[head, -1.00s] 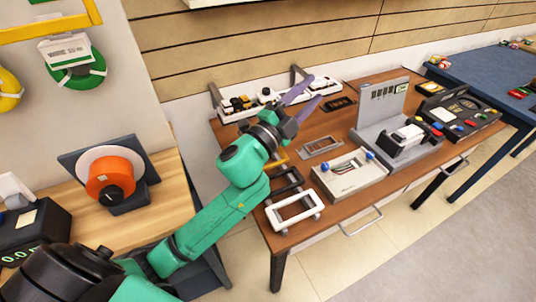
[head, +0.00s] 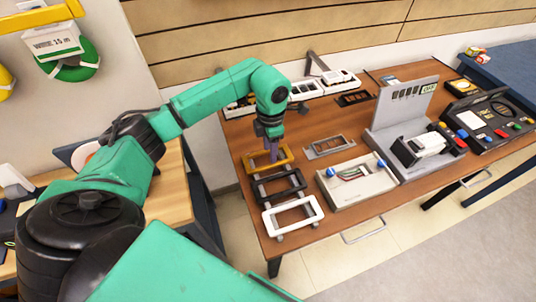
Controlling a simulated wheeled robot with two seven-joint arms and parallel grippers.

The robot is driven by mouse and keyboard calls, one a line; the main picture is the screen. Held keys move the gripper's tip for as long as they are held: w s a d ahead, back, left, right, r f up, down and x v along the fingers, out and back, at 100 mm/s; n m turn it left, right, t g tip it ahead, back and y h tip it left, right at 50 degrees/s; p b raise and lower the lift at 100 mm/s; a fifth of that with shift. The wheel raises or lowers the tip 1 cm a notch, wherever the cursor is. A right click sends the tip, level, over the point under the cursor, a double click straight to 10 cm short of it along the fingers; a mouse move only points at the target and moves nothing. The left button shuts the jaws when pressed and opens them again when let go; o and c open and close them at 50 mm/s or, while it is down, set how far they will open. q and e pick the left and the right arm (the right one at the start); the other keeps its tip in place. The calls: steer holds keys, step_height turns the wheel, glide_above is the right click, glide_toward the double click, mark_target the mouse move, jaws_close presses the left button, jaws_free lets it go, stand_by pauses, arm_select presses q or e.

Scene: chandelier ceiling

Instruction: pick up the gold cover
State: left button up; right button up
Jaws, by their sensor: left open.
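The gold cover (head: 249,161) is a rectangular open frame lying at the left side of the brown table, behind a black frame (head: 279,194) and a white frame (head: 293,226) in a row. My left gripper (head: 272,155) points down at the gold cover, its purple fingers open at the frame's middle and partly hiding its far bar. I cannot tell whether the fingers touch the cover. My right gripper is out of view.
A grey frame (head: 328,146) lies right of the gold cover. A beige box (head: 355,188) with blue knobs and a grey stand (head: 382,138) are further right. White trays with small parts stand along the back edge. Bare table surrounds the grey frame.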

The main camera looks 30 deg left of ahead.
arm_select(q)
step_height(320, 180, down, 6)
steer(key=p, duration=0.2)
steer(key=shift+d+f+p, duration=0.1)
steer(key=shift+d+p, duration=0.05)
steer(key=shift+p, duration=0.15)
steer(key=shift+w+f, duration=0.1)
steer(key=shift+f, duration=0.05)
jaws_close()
step_height(320, 180, up, 14)
steer(key=b, duration=0.4)
step_height(320, 180, up, 6)
glide_above(271, 165)
